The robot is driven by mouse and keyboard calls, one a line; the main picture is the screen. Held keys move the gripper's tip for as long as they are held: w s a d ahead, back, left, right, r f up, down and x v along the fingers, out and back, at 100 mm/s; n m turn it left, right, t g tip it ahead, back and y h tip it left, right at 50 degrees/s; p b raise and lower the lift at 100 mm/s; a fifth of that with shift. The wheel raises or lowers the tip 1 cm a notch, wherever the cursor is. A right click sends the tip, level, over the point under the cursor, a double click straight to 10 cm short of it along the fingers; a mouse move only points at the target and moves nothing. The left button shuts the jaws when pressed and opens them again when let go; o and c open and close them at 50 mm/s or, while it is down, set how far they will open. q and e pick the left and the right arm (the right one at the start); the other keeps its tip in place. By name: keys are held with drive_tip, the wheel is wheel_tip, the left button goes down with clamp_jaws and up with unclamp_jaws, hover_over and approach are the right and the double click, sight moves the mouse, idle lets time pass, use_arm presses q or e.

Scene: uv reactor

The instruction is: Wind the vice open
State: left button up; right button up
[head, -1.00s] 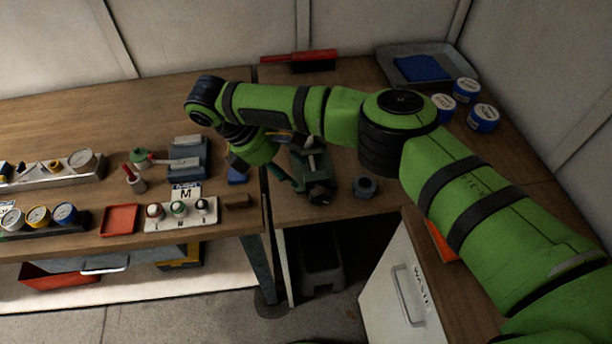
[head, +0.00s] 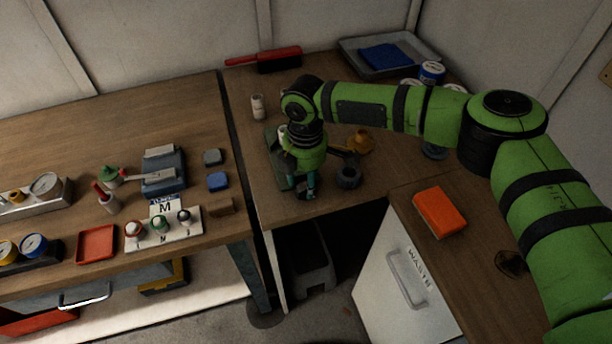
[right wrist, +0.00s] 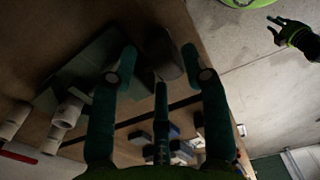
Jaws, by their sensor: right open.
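The green vice (head: 277,166) stands near the front edge of the back bench, partly hidden under my right gripper and wrist. Its handle cannot be made out clearly in the head view. My right gripper (head: 306,190) points down over the front of the vice, its fingers open. Contact cannot be told. My left gripper (right wrist: 274,30) shows small in the right wrist view, fingers apart, away from the vice.
A dark round pot (head: 348,177) and a brass-coloured piece (head: 360,140) stand close right of the gripper. A small bottle (head: 258,107) stands behind the vice. An orange sponge (head: 439,211) lies on the waste cabinet. The left bench (head: 110,135) holds several small items.

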drive_tip(key=shift+f, duration=0.25)
use_arm(q)
drive_tip(key=shift+w+r, duration=0.1)
drive_tip(key=shift+w, duration=0.05)
drive_tip(key=shift+w, duration=0.1)
use_arm(e)
drive_tip(key=c, duration=0.9)
use_arm(q)
drive_tip(key=shift+w+a, duration=0.1)
drive_tip(key=shift+r, duration=0.15)
use_arm(e)
drive_tip(key=shift+a, duration=0.1)
